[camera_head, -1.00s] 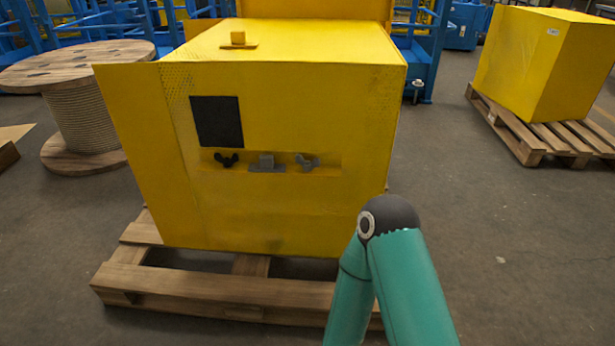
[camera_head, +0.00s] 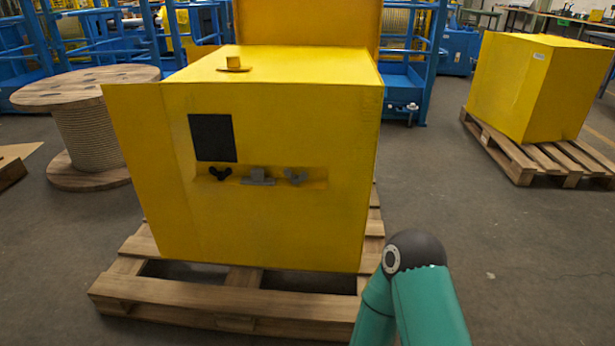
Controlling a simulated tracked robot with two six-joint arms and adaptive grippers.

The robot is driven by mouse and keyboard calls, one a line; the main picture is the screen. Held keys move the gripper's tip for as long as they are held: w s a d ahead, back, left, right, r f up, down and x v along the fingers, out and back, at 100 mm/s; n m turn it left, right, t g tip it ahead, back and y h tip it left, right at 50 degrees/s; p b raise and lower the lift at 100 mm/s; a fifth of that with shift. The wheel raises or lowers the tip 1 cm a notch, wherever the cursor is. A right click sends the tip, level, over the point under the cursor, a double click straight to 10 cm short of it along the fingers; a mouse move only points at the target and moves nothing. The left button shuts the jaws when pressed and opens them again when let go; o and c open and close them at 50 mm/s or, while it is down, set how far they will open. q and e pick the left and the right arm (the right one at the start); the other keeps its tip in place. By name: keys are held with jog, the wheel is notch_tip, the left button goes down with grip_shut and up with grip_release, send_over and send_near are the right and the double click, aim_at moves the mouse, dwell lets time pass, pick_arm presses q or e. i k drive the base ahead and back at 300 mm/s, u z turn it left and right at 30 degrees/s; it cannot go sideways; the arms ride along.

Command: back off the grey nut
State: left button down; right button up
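The grey nut (camera_head: 294,177), shaped like a wing nut, sits on the front face of the yellow machine box (camera_head: 270,225), at the right of a short row of fittings. Left of it are a grey block-like fitting (camera_head: 258,178) and a black wing-shaped nut (camera_head: 220,173). No gripper touches the grey nut. Neither gripper is in view. Only a teal link of one of my arms with a dark joint shows at the lower right, apart from the box.
The box stands on a wooden pallet (camera_head: 230,321). A wooden cable spool (camera_head: 92,130) is at the left. Another yellow box (camera_head: 530,90) on a pallet is at the right. The floor between the boxes is clear.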

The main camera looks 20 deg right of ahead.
aim_at(295, 179)
jog(key=i, duration=0.85)
jog(key=u, duration=0.05)
